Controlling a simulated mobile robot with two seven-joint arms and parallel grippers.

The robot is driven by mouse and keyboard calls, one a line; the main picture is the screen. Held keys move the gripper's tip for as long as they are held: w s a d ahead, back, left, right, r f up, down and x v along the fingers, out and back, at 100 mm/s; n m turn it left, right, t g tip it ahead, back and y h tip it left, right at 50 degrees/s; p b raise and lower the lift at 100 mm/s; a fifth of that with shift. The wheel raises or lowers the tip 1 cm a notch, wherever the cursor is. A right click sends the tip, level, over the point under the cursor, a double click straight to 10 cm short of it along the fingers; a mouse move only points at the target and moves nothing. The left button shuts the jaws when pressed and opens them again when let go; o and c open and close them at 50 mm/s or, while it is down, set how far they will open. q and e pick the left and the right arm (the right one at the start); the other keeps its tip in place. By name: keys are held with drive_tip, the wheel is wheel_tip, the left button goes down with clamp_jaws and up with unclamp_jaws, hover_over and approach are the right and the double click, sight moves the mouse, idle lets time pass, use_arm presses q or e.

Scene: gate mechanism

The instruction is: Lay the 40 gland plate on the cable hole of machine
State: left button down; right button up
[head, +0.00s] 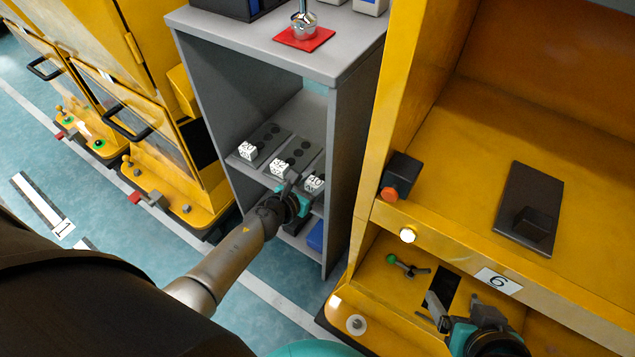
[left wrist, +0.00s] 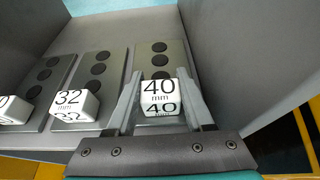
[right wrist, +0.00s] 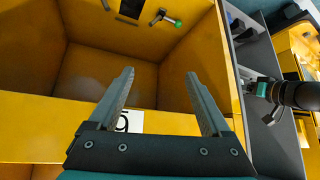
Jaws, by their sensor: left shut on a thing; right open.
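The 40 gland plate is a grey plate with black round grommets and a white block marked 40 mm; it lies on a shelf in the grey cabinet, and its block shows in the head view (head: 314,181) and the left wrist view (left wrist: 160,92). My left gripper (head: 301,188) has its fingers on both sides of that block, shut on it. The cable hole (head: 441,287) is a dark rectangular opening in the lower yellow bay of the machine (head: 405,215) labelled 6. My right gripper (head: 455,300) is open and empty in front of that bay, near the hole.
Plates marked 32 (head: 280,167) and 20 (head: 247,150) lie left of the 40 plate. The grey cabinet's side wall (head: 350,150) stands between shelf and machine. A green-knobbed lever (head: 393,259) sits beside the hole. A dark plate (head: 528,195) lies on the upper deck.

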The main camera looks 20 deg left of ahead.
use_arm(q)
drive_tip(key=shift+d, duration=0.1)
use_arm(e)
drive_tip(key=shift+w+a, duration=0.1)
use_arm(q)
drive_tip(key=shift+f, duration=0.2)
drive_tip(key=shift+c, duration=1.4)
unclamp_jaws()
use_arm(e)
drive_tip(key=shift+w+a+t+y, duration=0.3)
drive_tip(key=shift+w+a+t, duration=0.1)
drive_tip(key=shift+a, duration=0.1)
